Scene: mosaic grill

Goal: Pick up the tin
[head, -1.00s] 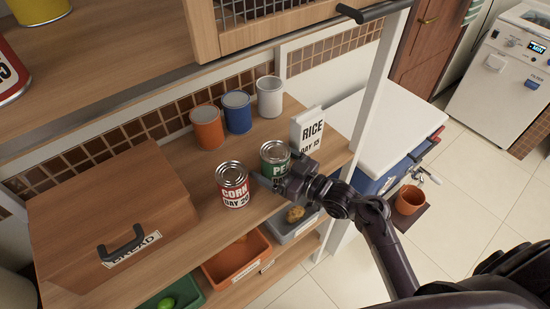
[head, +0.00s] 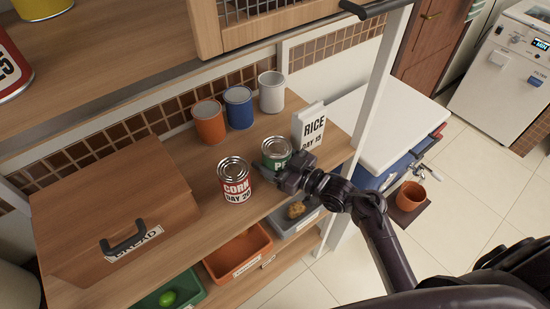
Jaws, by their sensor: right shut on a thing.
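A red and white corn tin (head: 235,184) stands upright on the wooden shelf. Just right of it and a little behind is a green pea tin (head: 276,149), upright, its lower front hidden by my right gripper. My right gripper (head: 269,176) is low at the front of the green tin and shut on it, with its fingers close to the right side of the corn tin. The contact itself is partly hidden. My left gripper is not in view.
Orange (head: 209,124), blue (head: 239,112) and white (head: 271,95) cans stand behind the tins. A rice box (head: 309,130) is close on the right. A bread box (head: 110,215) fills the left. Orange (head: 238,253) and grey bins are below. Bare shelf lies left of the corn tin.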

